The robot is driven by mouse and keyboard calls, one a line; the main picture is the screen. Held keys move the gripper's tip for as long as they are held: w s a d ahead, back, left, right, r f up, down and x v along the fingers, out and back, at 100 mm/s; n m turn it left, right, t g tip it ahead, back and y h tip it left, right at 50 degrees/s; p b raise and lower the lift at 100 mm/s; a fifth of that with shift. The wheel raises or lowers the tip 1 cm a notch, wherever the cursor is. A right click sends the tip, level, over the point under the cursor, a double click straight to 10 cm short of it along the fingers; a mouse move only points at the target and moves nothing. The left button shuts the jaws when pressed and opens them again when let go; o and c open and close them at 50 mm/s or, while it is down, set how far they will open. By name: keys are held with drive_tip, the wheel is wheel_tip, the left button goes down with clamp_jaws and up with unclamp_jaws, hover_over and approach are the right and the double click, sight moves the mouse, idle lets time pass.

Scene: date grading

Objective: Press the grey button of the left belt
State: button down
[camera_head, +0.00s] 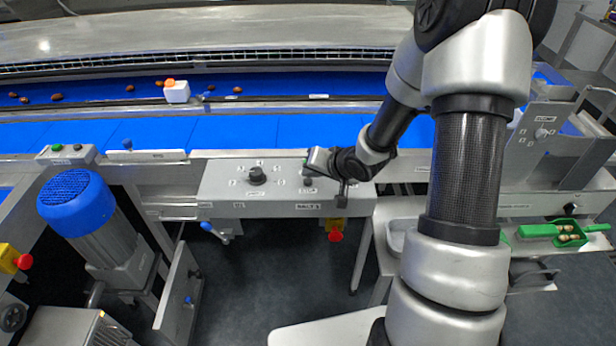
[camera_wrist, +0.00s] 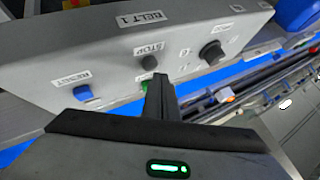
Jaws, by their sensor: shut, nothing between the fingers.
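A grey control panel (camera_head: 228,192) stands at the front of the blue belt; its label reads BELT 1 in the wrist view (camera_wrist: 120,45). A grey round button (camera_wrist: 150,62) sits beside the STOP label. A green button (camera_wrist: 146,86) is just below it in that view, partly hidden by my fingers. A blue button (camera_wrist: 84,93) is by the RESET label. My gripper (camera_wrist: 163,78) is shut and empty, its tips in front of the panel near the green and grey buttons. In the head view my gripper (camera_head: 310,166) is over the panel's right part; contact cannot be told.
A dark dial knob (camera_head: 257,175) sticks out left of my gripper. A red emergency button (camera_head: 335,237) hangs below the panel. A small box (camera_head: 68,160) with a green button stands at left, above a blue motor (camera_head: 76,203). A white block (camera_head: 177,93) lies on the belt.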

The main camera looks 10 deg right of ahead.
drive_tip(key=shift+r, duration=0.25)
wheel_tip(320, 180, up, 5)
drive_tip(key=p, duration=0.5)
idle(0.5)
idle(0.3)
wheel_tip(320, 180, up, 9)
drive_tip(key=n+h, duration=0.1)
drive_tip(key=h, duration=0.2)
hover_over(311, 183)
drive_tip(key=s+d, duration=0.2)
drive_tip(key=d, duration=0.2)
drive_tip(key=s+d+r+n+g+h, duration=0.1)
drive_tip(key=s+r+h, duration=0.2)
drive_tip(key=s+r, duration=0.65)
drive_tip(key=s+a+r+n+g+y, duration=0.1)
drive_tip(key=s+a+r, duration=0.1)
drive_tip(key=s, duration=0.6)
drive_tip(key=s+a+r+n+y, duration=0.1)
drive_tip(key=s+a+r, duration=0.2)
drive_tip(key=s, duration=0.6)
wheel_tip(311, 183, up, 2)
drive_tip(key=shift+a+r+g, duration=0.2)
drive_tip(key=shift+a+g, duration=0.1)
drive_tip(key=shift+g, duration=0.1)
